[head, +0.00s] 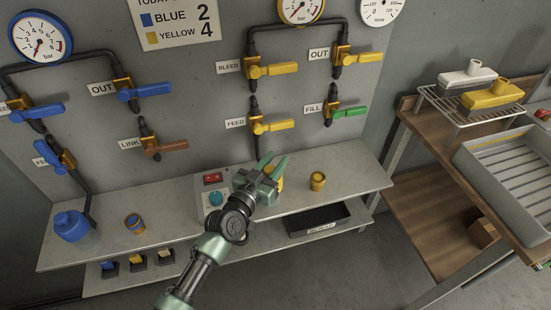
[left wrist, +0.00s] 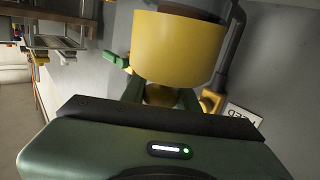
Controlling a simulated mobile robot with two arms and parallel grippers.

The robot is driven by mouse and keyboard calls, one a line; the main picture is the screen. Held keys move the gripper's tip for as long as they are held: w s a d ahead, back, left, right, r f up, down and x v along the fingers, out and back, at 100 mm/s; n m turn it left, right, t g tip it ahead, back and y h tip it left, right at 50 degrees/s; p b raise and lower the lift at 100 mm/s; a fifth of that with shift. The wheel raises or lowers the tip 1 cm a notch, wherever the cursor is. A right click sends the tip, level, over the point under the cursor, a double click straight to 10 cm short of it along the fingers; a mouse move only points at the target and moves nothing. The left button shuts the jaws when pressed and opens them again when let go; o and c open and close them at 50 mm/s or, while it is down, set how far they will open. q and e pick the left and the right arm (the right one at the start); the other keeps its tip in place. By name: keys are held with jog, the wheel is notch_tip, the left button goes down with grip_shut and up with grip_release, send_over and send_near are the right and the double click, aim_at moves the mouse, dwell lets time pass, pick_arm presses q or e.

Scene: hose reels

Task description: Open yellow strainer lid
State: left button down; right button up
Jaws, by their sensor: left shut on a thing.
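The yellow strainer (head: 280,183) stands on the bench at the foot of the feed pipe, mostly hidden behind my left gripper in the head view. In the left wrist view a large yellow cylinder (left wrist: 180,45) fills the upper middle, with a rounded gold-yellow knob (left wrist: 160,95) below it. My left gripper (head: 272,165) is at the strainer, its green fingers on either side of that knob. It is shut on what looks like the lid's knob. Whether the lid is lifted or seated cannot be told. My right gripper is not in view.
A control box (head: 212,198) with red and blue buttons stands just left of the gripper. A small yellow cup (head: 318,181) is to the right. Yellow-handled valves (head: 271,127) and pipes stick out from the wall above. A black tray (head: 317,220) sits on the lower shelf.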

pick_arm(q)
jog(key=w+n+g+p, duration=0.1)
jog(key=p, duration=0.1)
jog(key=w+r+g+p, duration=0.1)
jog(key=p, duration=0.2)
jog(key=shift+a+n, duration=0.35)
jog(key=shift+n, duration=0.05)
jog(key=shift+w+a+f+n+g+y+p, duration=0.15)
jog(key=shift+w+n+g+y+p, duration=0.2)
jog(key=shift+g+p, duration=0.4)
jog(key=shift+w+a+f+n+g+p, duration=0.15)
jog(key=shift+w+f+n+g+p, duration=0.2)
jog(key=shift+w+n+g+p, duration=0.25)
